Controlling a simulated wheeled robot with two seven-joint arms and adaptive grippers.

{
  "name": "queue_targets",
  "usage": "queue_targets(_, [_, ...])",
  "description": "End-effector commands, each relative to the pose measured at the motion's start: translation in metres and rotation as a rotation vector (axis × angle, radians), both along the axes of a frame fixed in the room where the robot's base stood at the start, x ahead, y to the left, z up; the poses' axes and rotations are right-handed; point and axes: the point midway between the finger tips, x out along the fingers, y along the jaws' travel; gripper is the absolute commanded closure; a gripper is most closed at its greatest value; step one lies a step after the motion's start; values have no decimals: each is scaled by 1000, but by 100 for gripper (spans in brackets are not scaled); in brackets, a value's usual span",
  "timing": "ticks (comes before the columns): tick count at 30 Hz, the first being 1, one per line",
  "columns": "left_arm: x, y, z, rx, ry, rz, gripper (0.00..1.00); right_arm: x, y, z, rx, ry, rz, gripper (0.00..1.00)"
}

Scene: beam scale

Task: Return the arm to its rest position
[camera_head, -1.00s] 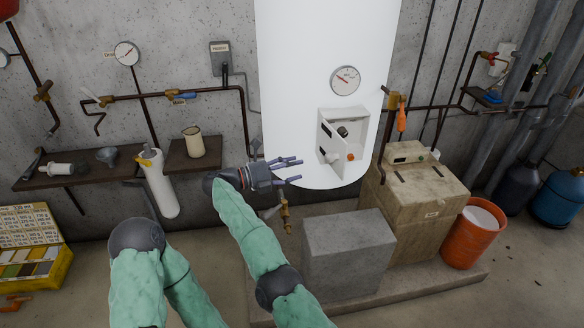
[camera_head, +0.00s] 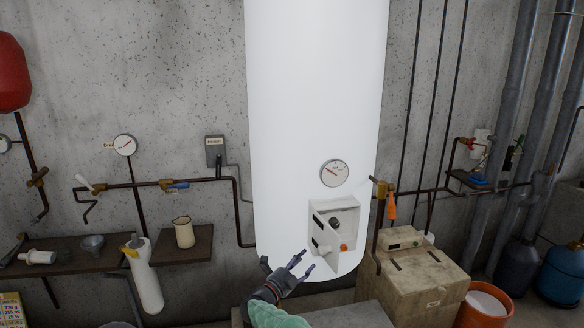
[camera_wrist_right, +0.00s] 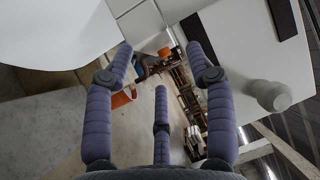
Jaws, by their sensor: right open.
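My right gripper (camera_head: 307,261) is in the head view, low centre, at the lower left of the white control box (camera_head: 319,262) on the tank. Its fingers are spread and point up and to the right. In the right wrist view the fingers (camera_wrist_right: 160,68) stand apart with nothing between them. Only a short piece of my right arm's green sleeve shows at the bottom edge. I cannot tell whether the gripper touches the box. My left gripper is not in view.
A tall white tank (camera_head: 315,100) carries a dial gauge (camera_head: 334,173). The box has an orange knob (camera_head: 343,247). A shelf (camera_head: 190,250) with a cream jug (camera_head: 184,232) is left; a stone-like block (camera_head: 420,285) and orange bucket (camera_head: 484,306) are right.

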Motion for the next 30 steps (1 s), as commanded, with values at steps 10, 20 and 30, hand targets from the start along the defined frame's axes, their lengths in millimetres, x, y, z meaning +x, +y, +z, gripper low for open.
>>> queue_targets(10, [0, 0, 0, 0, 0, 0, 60, -16, -42, -160, -311, 546, 379, 45])
queue_targets(20, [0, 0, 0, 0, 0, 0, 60, -160, -66, -303, -456, 1052, 824, 45])
queue_targets(30, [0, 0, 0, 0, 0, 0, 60, -373, -71, -360, -461, 1415, 1311, 45])
